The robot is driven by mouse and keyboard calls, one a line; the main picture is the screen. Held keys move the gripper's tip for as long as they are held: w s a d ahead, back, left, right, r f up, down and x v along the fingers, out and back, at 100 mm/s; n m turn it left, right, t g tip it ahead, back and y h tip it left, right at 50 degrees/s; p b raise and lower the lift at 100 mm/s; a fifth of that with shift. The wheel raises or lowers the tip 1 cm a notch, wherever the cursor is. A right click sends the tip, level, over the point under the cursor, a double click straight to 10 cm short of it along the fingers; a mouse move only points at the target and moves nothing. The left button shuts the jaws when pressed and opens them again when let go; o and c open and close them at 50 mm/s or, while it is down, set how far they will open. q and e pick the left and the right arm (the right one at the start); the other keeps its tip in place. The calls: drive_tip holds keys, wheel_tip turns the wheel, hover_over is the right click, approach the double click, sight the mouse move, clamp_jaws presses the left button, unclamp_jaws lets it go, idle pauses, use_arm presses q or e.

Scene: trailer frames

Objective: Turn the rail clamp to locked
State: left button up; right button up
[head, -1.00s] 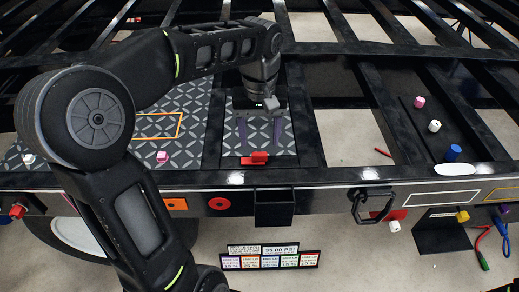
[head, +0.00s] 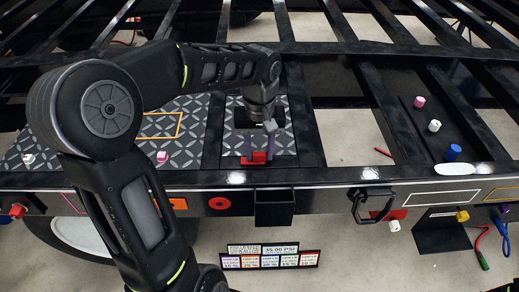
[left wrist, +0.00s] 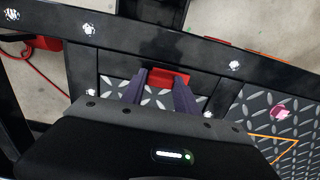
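A small red piece (head: 257,158), which looks like the rail clamp, sits at the front edge of the diamond-plate panel (head: 284,133), by the black front rail (head: 330,177). It also shows in the left wrist view (left wrist: 168,77). My left gripper (head: 259,148) points down at it from above, with its two purple fingers apart. The fingertips (left wrist: 160,78) are on either side of the red piece or very close to it. I cannot tell whether they touch it, and they partly hide it. My right gripper is not in view.
A black latch handle (head: 370,205) hangs on the front rail to the right. Pink, white and blue pegs stand on a dark strip (head: 418,125) at the right. A black box-shaped bracket (head: 274,209) projects below the rail. Open gaps lie between the frame bars.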

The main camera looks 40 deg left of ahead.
use_arm(q)
clamp_jaws()
drive_tip(key=shift+m, duration=0.4)
drive_tip(key=m, duration=0.3)
drive_tip(key=shift+r+m+p, duration=0.1)
drive_tip(key=shift+m+p, duration=0.2)
drive_tip(key=shift+p, duration=0.1)
drive_tip(key=m+p, duration=0.1)
drive_tip(key=m, duration=0.3)
drive_tip(key=shift+m, duration=0.3)
drive_tip(key=m, duration=0.4)
drive_tip(key=shift+p, duration=0.4)
drive_tip(key=m+p, duration=0.1)
drive_tip(key=m, duration=0.4)
